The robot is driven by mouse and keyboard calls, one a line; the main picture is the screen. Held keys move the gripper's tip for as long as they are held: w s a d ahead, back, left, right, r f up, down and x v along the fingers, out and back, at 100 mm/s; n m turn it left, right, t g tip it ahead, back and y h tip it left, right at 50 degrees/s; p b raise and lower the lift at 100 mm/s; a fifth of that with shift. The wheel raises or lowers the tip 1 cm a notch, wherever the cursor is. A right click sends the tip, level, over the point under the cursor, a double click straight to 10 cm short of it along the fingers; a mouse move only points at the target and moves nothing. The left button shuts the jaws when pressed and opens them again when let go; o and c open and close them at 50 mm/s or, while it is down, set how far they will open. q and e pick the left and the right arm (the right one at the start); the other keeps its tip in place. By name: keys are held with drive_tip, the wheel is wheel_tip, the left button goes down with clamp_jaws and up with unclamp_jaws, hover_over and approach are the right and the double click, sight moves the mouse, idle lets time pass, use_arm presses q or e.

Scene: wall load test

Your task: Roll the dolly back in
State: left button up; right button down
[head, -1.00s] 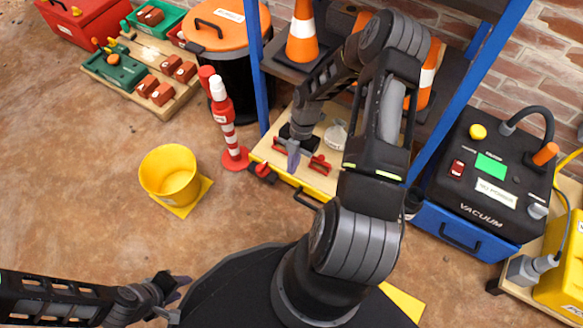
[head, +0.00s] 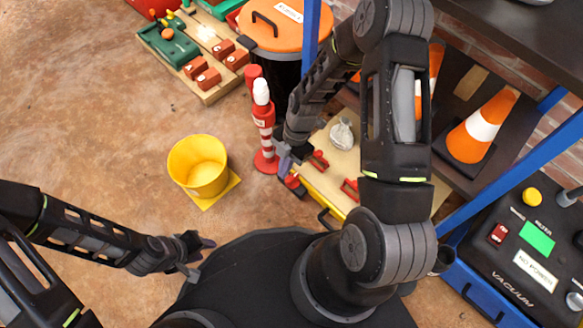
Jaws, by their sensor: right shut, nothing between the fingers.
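The dolly (head: 338,188), a low pale-wood platform with a yellow edge, sits at the foot of the blue-post shelf and sticks out in front of it. Red clamp-like fittings (head: 317,160) and a clear glass-like object (head: 342,134) are on it. A dark handle shows on its front edge. My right gripper (head: 284,160) is shut and empty, over the dolly's left end, beside the red-and-white post; I cannot tell whether it touches the dolly. My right arm hides part of the dolly. My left gripper (head: 205,257) looks open and empty, low over the floor.
A yellow bucket (head: 198,166) stands on a yellow mat left of the dolly. The red-and-white post (head: 264,130) stands close by the dolly's left end. A blue-black vacuum (head: 520,250) is at right.

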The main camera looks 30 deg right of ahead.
drive_tip(key=shift+a+r, duration=0.1)
drive_tip(key=shift+a, duration=0.15)
wheel_tip(320, 180, down, 10)
drive_tip(key=b, duration=0.5)
drive_tip(key=shift+w+d+r+b, duration=0.15)
drive_tip(key=shift+d+r+b, duration=0.1)
drive_tip(key=shift+d+b, duration=0.15)
